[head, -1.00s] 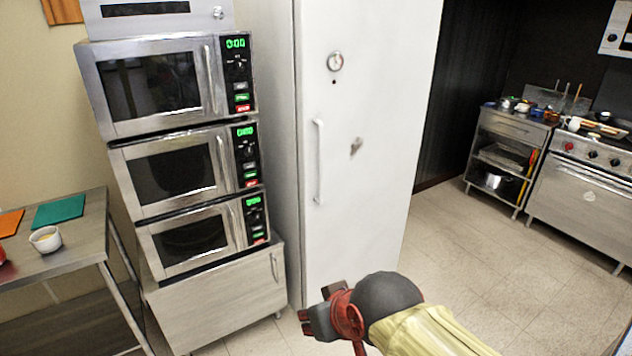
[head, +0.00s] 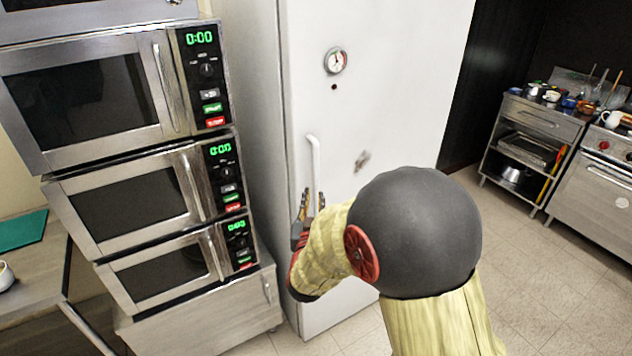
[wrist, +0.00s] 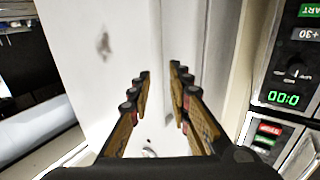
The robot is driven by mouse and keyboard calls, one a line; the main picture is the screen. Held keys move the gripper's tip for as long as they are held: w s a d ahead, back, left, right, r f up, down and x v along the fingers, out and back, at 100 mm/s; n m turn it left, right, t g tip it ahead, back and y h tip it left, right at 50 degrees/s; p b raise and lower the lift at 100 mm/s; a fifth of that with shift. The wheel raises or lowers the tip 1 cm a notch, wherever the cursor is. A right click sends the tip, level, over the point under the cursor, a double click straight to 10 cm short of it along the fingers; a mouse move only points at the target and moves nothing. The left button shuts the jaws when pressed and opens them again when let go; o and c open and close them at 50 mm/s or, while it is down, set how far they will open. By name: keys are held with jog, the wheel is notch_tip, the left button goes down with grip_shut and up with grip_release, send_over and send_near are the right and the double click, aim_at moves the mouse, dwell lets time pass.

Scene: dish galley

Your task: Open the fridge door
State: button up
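The tall white fridge door (head: 400,80) is shut, with a round dial near its top. Its vertical white handle (head: 314,155) is on the door's left side. The handle's lower part is hidden behind my gripper and arm. My gripper (head: 312,195) is raised in front of the handle, fingers pointing up in the head view. In the wrist view my gripper (wrist: 160,75) has its two fingers apart, with the white fridge front (wrist: 85,75) beyond them. I cannot tell whether the handle lies between the fingers or whether they touch it.
Several stacked microwaves (head: 85,95) stand close to the left of the fridge. A steel table (head: 25,265) with a green board (head: 22,240) is at far left. Floor is open to the right, before a steel shelf (head: 535,125) and a stove (head: 600,190).

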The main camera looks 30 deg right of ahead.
aim_at(316, 185)
jog(key=shift+b+x, duration=0.55)
jog(key=shift+x, duration=3.3)
jog(key=shift+s+d+r, duration=0.1)
jog(key=c, duration=0.3)
grip_shut()
